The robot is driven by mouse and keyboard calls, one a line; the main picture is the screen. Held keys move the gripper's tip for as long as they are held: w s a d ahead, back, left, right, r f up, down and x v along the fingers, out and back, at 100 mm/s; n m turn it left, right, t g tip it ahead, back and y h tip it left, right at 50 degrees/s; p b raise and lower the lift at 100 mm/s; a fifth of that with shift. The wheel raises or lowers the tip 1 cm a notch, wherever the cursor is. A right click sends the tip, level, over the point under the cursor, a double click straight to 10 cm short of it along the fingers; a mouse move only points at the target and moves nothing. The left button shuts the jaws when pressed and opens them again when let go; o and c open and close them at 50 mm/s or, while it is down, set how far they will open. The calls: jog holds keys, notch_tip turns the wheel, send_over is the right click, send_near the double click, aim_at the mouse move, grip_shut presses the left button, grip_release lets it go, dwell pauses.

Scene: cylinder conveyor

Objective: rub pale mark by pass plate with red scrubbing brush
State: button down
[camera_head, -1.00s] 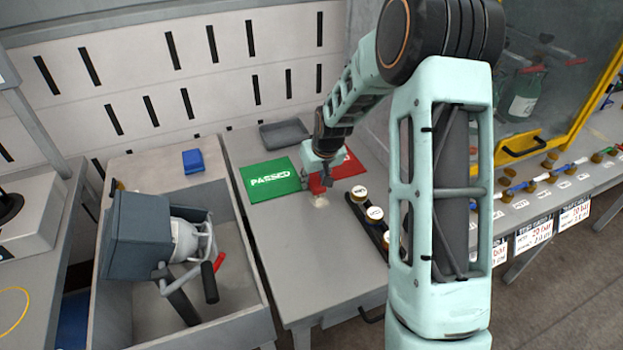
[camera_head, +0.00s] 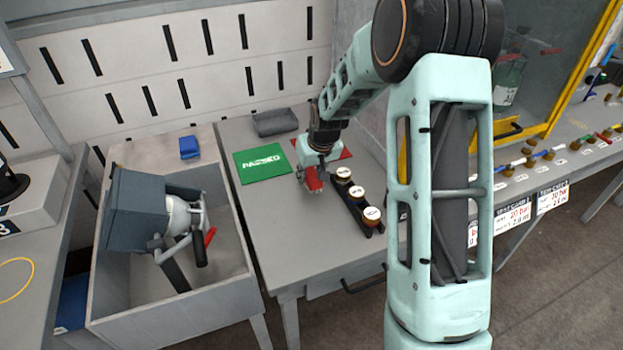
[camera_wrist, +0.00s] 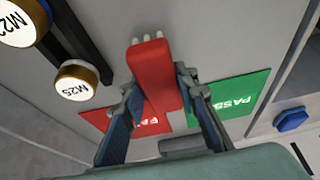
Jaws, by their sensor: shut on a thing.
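My gripper (camera_head: 312,177) is shut on the red scrubbing brush (camera_head: 315,186), low over the grey table just in front of the plates. In the wrist view the brush (camera_wrist: 153,75) lies between both fingers, with short pale bristles at its far end. I cannot tell whether the bristles touch the table. The green pass plate (camera_head: 262,165), lettered PASSED, lies left of the brush and also shows in the wrist view (camera_wrist: 250,85). No pale mark can be made out now; the brush or gripper may cover it.
A black rack with gold-rimmed, white-topped cylinders (camera_head: 357,192) stands close to the right of the brush. A red plate (camera_head: 343,152) lies behind my gripper, and a grey tray (camera_head: 275,123) behind the plates. The table front (camera_head: 300,250) is clear.

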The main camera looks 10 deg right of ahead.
aim_at(310, 172)
jog(key=shift+r+p, duration=1.65)
jog(key=shift+r, duration=1.35)
